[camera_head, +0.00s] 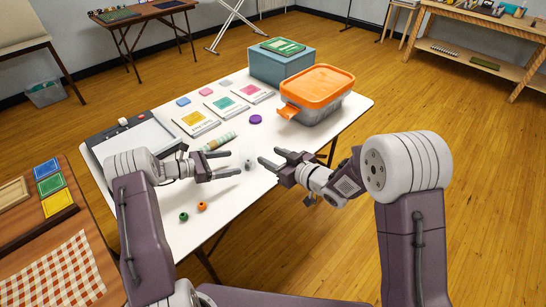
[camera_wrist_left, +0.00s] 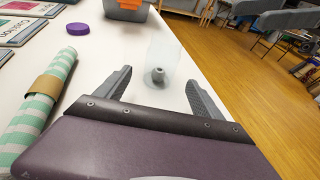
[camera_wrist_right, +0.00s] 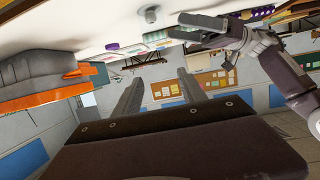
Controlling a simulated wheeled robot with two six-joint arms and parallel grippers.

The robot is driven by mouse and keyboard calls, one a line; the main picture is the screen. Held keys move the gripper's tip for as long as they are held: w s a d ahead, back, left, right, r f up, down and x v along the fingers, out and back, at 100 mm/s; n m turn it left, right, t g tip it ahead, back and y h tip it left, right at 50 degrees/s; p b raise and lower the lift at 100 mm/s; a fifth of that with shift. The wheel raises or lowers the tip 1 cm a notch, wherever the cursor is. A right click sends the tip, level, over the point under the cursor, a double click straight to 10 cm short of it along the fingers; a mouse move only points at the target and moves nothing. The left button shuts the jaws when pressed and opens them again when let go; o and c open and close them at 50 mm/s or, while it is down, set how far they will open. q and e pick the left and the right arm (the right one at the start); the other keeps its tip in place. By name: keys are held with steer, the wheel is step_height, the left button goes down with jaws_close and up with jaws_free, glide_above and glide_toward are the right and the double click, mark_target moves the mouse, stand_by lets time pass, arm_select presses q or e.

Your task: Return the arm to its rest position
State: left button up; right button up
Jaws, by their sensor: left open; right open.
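My left gripper (camera_head: 226,165) is open and empty over the white table (camera_head: 240,205). In the left wrist view its two fingers (camera_wrist_left: 160,76) stand apart, with a clear cup (camera_wrist_left: 163,55) and a grey bead (camera_wrist_left: 158,75) in the background between them. The bead also shows beside the fingertips in the head view (camera_head: 248,165). My right gripper (camera_head: 271,157) is open and empty near the table's right edge, pointing left toward the left gripper. In the right wrist view only wall and distant furniture lie between its fingers (camera_wrist_right: 160,77).
An orange-lidded bin (camera_head: 318,82) and a teal box (camera_head: 283,62) stand at the back. A wooden table (camera_head: 20,250) is at left; open floor lies right.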

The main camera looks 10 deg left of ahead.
arm_select(q)
steer(key=shift+v, duration=1.25)
